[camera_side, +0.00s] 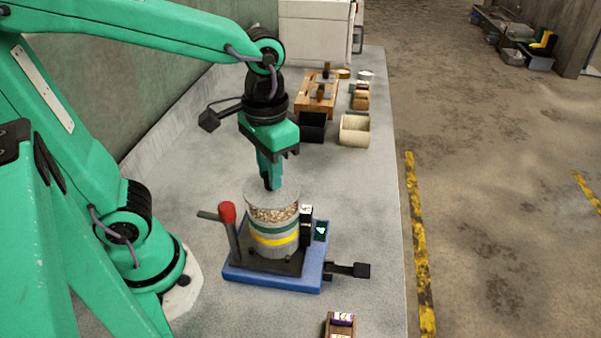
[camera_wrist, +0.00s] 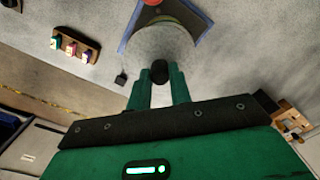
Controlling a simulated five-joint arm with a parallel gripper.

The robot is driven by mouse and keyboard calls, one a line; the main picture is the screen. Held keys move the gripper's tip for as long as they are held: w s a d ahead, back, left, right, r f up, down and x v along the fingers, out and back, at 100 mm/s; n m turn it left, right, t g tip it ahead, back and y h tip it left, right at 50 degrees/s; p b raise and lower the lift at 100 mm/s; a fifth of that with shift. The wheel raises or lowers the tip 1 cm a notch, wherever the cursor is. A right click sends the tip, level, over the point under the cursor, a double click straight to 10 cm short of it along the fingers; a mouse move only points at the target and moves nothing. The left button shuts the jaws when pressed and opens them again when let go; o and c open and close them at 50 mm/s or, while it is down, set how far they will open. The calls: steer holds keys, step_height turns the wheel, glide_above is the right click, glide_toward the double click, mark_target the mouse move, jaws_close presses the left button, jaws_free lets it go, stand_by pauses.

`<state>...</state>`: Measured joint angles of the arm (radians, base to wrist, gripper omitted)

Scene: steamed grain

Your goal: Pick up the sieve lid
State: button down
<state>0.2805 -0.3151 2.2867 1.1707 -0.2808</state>
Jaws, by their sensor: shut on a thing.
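The sieve lid (camera_side: 287,193) is a round grey disc at the top of a sieve stack (camera_side: 277,240) with green and yellow bands. A band of brown grain (camera_side: 274,215) shows just under the lid; I cannot tell whether the lid touches the stack. My gripper (camera_side: 272,184) points down over the middle of the lid and is shut on its knob. In the wrist view the lid (camera_wrist: 160,45) lies beyond my fingertips (camera_wrist: 159,78), with the dark knob (camera_wrist: 160,70) between them. The fingers hide part of the knob and lid.
The stack stands on a blue base (camera_side: 270,281) with a red-topped lever (camera_side: 228,213) at left and a black arm at right. A small wooden rack (camera_side: 341,325) is at the front edge. A wooden stand (camera_side: 318,88), black box and pale container (camera_side: 354,130) stand behind.

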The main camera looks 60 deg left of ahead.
steer(key=s+d+r, duration=0.6)
steer(key=s+d, duration=0.1)
steer(key=shift+s+d+r, duration=0.2)
steer(key=shift+s+d, duration=0.05)
stand_by(0.3)
steer(key=shift+w, duration=0.15)
stand_by(0.4)
